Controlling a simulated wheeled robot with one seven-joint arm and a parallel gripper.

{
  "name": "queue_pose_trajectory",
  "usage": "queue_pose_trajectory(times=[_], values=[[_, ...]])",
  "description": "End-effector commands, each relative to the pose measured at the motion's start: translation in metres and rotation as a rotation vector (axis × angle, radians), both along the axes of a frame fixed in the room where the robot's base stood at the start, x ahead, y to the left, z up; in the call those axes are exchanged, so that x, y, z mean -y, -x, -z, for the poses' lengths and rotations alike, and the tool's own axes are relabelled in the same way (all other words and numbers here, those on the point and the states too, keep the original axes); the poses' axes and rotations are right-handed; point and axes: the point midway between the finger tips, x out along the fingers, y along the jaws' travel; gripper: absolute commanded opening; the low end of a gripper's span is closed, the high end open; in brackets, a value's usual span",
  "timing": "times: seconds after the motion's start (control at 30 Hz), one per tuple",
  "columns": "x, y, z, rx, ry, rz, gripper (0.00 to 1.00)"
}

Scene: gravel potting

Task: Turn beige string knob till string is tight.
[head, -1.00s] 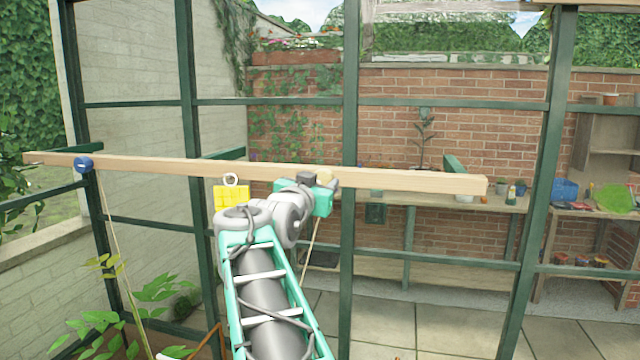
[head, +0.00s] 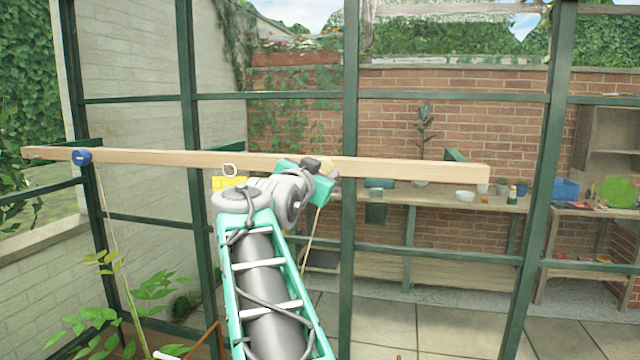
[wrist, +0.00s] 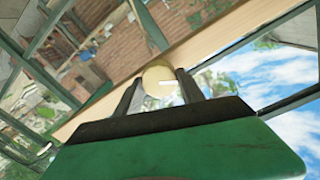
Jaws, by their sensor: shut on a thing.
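The beige string knob (wrist: 160,80) sits on the wooden beam (head: 420,171), and my gripper (wrist: 158,88) is shut on it, with one dark finger on each side in the wrist view. In the head view my gripper (head: 325,172) is at the beam, right of its middle, and mostly covers the knob. A beige string (head: 312,238) runs down below my gripper, slanting a little to the left, and looks nearly straight. Its lower end is hidden behind my arm.
A blue knob (head: 82,157) with its own string (head: 114,232) is near the beam's left end. A yellow block with a ring (head: 229,182) hangs behind my arm. Green frame posts (head: 350,120) stand behind the beam. Leafy plants (head: 150,293) grow at lower left.

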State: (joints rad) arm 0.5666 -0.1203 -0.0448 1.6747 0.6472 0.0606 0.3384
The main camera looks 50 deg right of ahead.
Motion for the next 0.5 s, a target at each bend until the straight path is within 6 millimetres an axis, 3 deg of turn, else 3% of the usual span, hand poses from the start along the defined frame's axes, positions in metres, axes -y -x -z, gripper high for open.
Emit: queue_pose_trajectory(times=[0.03,0.5], values=[[0.0001,0.0001,0.0065,0.038,-0.013,0.0,0.06],[0.0001,0.0005,0.0043,0.446,-0.188,-0.001,0.06]])
